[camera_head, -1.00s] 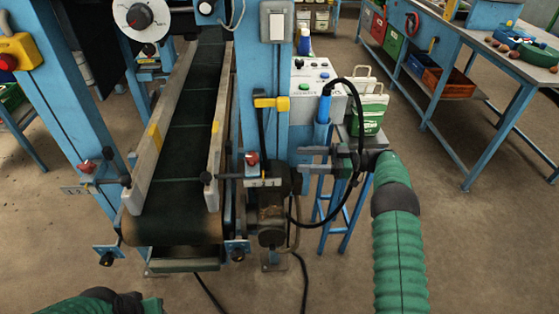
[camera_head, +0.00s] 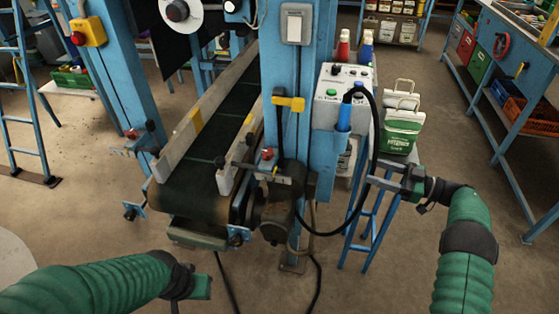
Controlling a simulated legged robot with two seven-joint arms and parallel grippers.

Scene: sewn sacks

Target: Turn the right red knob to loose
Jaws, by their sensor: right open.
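The right red knob (camera_head: 267,153) sits on a bracket at the right side rail of the conveyor, beside the blue post. A small label plate (camera_head: 272,177) is just below it, too small to read. The left red knob (camera_head: 131,134) is on the bracket at the left rail. My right gripper (camera_head: 378,172) is open and empty, well to the right of the right knob, in front of the blue stand and apart from the knob. My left gripper (camera_head: 205,287) is low in front of the conveyor, apart from both knobs; its fingers do not show clearly.
The conveyor belt (camera_head: 195,196) runs back between two rails. Green-white sacks (camera_head: 402,130) stand on the blue stand. A workbench (camera_head: 510,75) is at right.

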